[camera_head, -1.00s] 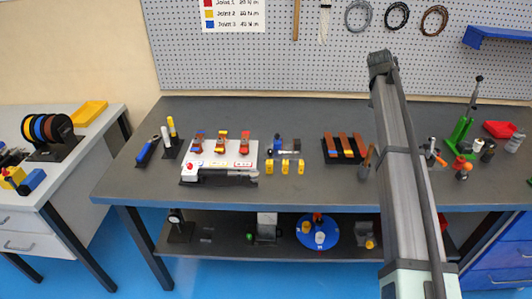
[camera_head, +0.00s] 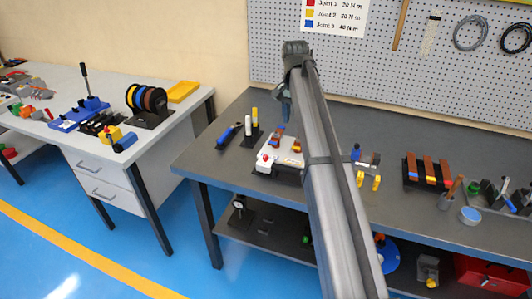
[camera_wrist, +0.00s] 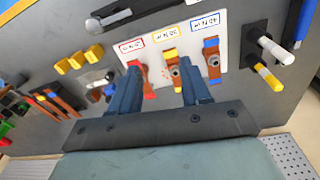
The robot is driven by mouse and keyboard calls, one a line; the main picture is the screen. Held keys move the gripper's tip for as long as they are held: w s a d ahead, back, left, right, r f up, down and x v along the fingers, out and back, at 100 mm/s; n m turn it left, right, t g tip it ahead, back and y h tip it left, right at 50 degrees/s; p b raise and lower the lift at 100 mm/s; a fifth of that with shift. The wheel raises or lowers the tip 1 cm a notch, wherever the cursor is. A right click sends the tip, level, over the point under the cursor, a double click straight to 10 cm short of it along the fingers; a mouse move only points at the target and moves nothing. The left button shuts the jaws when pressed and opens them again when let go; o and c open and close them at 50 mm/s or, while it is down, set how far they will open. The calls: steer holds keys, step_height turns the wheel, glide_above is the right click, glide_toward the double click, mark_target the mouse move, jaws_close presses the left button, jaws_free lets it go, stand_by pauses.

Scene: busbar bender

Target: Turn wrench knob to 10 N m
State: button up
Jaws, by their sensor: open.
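A long black and grey tool (camera_wrist: 130,12), which looks like the torque wrench, lies along the edge of the white joint board (camera_wrist: 152,58). Its knob and scale cannot be made out. The board (camera_head: 267,166) carries joints with copper bars and red, yellow and blue clips. My gripper (camera_wrist: 161,66) is open and empty above this board, its fingers on either side of the gap between the red and yellow joints. In the head view my gripper (camera_head: 286,112) hangs over the board's far side, and my arm hides the board's right part.
A blue-handled tool (camera_head: 230,135) lies on a black mat left of the board, beside upright white and yellow markers (camera_head: 252,122). Yellow blocks (camera_wrist: 78,61) and a rack of copper bars (camera_head: 428,170) stand on the other side. The bench's front left is clear.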

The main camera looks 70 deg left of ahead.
glide_above(266, 156)
steer(key=shift+n+g, duration=0.3)
step_height(266, 156, down, 13)
steer(key=shift+s+f, duration=0.1)
steer(key=shift+f, duration=0.1)
jaws_close()
stand_by(0.5)
